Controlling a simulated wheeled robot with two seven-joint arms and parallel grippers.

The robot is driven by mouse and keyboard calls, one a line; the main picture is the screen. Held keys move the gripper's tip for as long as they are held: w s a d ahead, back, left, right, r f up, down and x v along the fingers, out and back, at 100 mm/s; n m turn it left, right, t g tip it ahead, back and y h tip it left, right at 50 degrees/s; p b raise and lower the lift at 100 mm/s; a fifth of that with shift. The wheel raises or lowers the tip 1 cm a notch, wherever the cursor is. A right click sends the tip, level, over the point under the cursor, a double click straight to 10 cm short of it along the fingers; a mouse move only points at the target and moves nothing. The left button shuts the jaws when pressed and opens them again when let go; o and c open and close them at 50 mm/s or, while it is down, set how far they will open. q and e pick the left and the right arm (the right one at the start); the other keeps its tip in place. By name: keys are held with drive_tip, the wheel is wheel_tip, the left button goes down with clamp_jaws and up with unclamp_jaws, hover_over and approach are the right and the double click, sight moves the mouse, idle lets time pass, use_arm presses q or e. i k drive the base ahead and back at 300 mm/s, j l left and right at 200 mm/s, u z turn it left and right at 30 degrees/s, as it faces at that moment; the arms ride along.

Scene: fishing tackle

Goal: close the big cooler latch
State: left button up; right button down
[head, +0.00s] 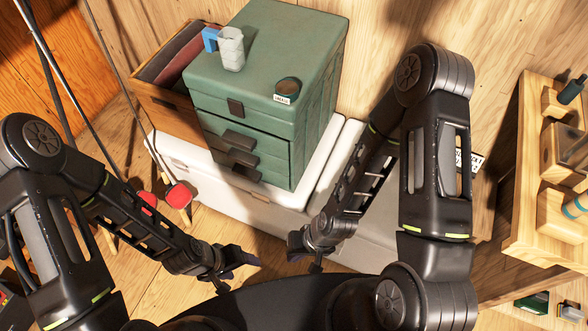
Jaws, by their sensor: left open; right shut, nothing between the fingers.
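The big white cooler (218,178) lies low against the wall, under a green drawer cabinet (258,106). Small fittings show on its front face, but I cannot tell whether a latch is open or closed. My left gripper (245,262) is open in front of the cooler, low in the middle of the view, and looks empty. My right gripper (300,246) is shut and empty, close to the cooler's front right part. I cannot tell whether it touches the cooler. My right arm hides part of the cooler's right end.
A pale cup (231,48), a blue block (211,40) and a small dark round item (288,88) sit on the cabinet. A wooden crate (165,108) stands behind left. Red bobbers (178,196) and rods stand at left. A wooden shelf (524,180) is at right.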

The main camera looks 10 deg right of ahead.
sight(339, 247)
drive_tip(key=z, duration=0.45)
drive_tip(key=k+l+u, duration=0.1)
drive_tip(key=k+l, duration=0.15)
drive_tip(key=k, duration=0.15)
drive_tip(key=k+l+u, duration=0.1)
drive_tip(key=k, duration=0.3)
drive_tip(key=l, duration=0.15)
